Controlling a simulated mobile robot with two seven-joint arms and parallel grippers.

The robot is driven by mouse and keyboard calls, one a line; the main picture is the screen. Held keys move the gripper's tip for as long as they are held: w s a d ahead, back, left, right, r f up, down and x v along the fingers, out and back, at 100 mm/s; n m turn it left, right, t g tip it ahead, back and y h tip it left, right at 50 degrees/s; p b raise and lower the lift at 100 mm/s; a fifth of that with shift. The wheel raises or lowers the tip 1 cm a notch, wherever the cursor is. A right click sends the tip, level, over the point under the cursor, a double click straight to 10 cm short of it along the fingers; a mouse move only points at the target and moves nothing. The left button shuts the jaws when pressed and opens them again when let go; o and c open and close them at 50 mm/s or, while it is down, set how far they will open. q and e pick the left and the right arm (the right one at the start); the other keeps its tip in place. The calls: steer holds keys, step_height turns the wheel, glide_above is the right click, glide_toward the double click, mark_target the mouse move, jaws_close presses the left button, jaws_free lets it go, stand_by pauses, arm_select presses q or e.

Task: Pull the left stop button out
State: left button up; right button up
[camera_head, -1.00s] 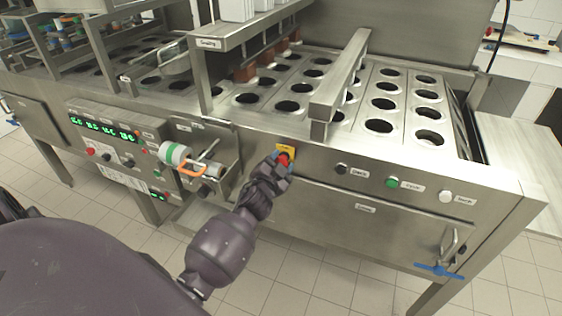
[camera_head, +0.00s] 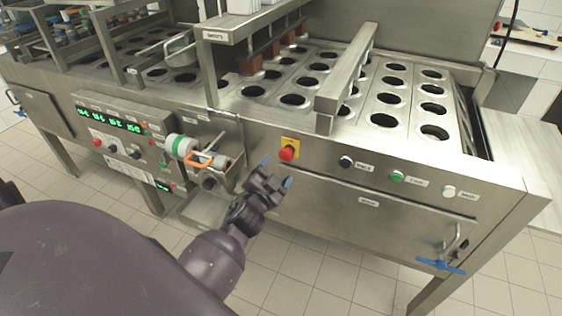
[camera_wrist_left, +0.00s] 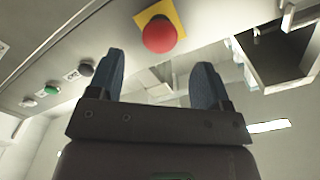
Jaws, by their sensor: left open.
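The stop button is a red mushroom knob (camera_head: 287,154) on a yellow plate (camera_head: 291,143) on the machine's front panel. My left gripper (camera_head: 277,172) is open just below and in front of it, with its blue fingertips apart and nothing between them. In the left wrist view the red knob (camera_wrist_left: 160,35) lies beyond the two blue fingers (camera_wrist_left: 160,80), apart from them. Another red knob (camera_head: 97,143) is on the control panel at the left. My right gripper is not in view.
Black (camera_head: 346,162), green (camera_head: 397,176) and white (camera_head: 448,191) buttons sit right of the stop button. A bracket with a green-banded cylinder (camera_head: 180,146) sticks out at its left. A blue-handled valve (camera_head: 440,266) is low at the right. The floor in front is clear.

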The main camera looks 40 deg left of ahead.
arm_select(q)
steer(key=shift+v, duration=1.9)
